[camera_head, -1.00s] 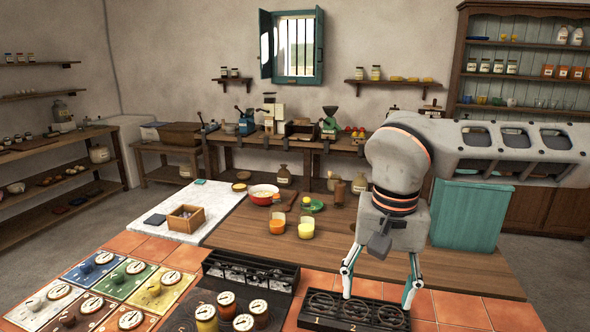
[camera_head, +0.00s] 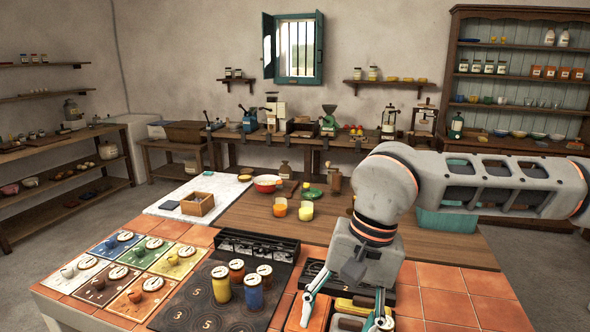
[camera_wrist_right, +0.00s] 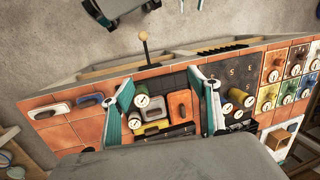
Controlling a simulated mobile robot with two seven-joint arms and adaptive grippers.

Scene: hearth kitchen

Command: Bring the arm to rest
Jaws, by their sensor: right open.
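My right arm comes in from the right in the head view. My right gripper (camera_head: 343,314) points down over the near part of the tiled counter, with its fingers apart. In the wrist view the right gripper (camera_wrist_right: 162,88) has its two teal-and-white fingers on either side of an orange block (camera_wrist_right: 180,105), a grey handled piece (camera_wrist_right: 152,112) and a jar with a dial lid (camera_wrist_right: 141,98). I see nothing held between the fingers. Whether the fingertips touch the pieces below is unclear. My left gripper is in neither view.
Several dial-lidded jars (camera_head: 237,270) stand on a dark board (camera_head: 200,310) left of the gripper. Coloured tiles with cups (camera_head: 155,256) lie further left. Behind are an open wooden box (camera_head: 198,205), a red pot (camera_head: 268,183) and filled glasses (camera_head: 306,210). Bare tiles (camera_head: 455,290) lie right.

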